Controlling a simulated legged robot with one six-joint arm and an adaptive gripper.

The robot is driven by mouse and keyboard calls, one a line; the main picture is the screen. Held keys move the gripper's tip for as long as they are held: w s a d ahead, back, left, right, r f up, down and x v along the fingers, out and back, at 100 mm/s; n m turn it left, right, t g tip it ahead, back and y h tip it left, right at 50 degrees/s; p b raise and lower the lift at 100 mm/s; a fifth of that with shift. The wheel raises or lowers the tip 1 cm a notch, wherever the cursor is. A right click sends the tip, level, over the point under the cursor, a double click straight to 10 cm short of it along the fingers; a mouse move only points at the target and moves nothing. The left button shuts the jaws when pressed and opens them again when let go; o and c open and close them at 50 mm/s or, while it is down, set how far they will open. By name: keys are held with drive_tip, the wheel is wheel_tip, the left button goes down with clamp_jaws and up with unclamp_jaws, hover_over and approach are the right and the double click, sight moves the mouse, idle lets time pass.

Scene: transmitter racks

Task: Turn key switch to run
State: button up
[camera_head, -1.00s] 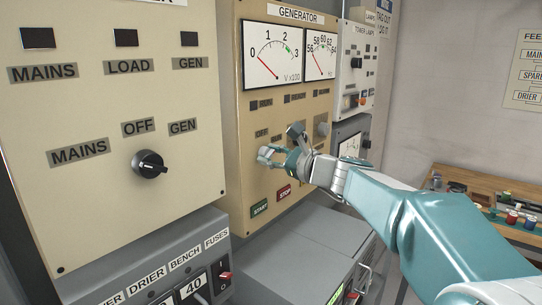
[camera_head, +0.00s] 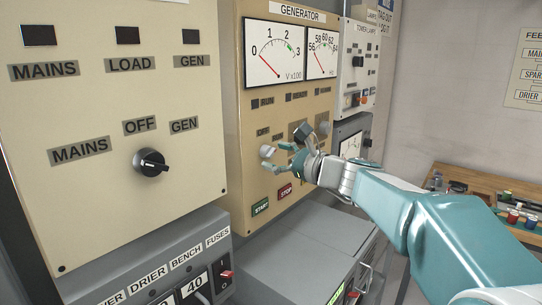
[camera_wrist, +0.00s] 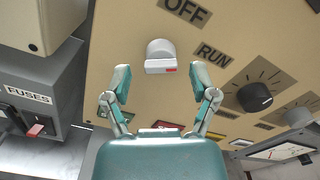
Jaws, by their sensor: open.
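In the head view the switch (camera_head: 267,151) shows small on the tan generator panel (camera_head: 262,108). My gripper (camera_wrist: 161,75) is open and empty, its two fingertips apart, on either side of and just below the knob in the wrist view. It also shows in the head view (camera_head: 279,158), right of the switch.
A black rotary knob (camera_wrist: 254,97) with dial marks is right of the switch. START (camera_head: 260,208) and STOP (camera_head: 284,191) buttons are below. A changeover panel (camera_head: 110,120) stands at left, a grey fuse box (camera_head: 170,270) juts out below it, and a workbench (camera_head: 480,195) is at right.

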drive_tip(key=v, duration=1)
drive_tip(key=shift+s+d+f, duration=0.1)
drive_tip(key=shift+s, duration=0.05)
drive_tip(key=s+a+f+n+g+h, duration=0.2)
drive_tip(key=s+f+n+g+h, duration=0.4)
drive_tip(key=s+f+n, duration=0.75)
drive_tip(key=s+d+f+n+h, duration=0.6)
drive_tip(key=s+d+f+h, duration=0.1)
drive_tip(key=s, duration=0.6)
drive_tip(key=shift+s+d+t+h, duration=0.25)
drive_tip(key=shift+d+h, duration=0.35)
drive_tip(key=shift+d, duration=0.65)
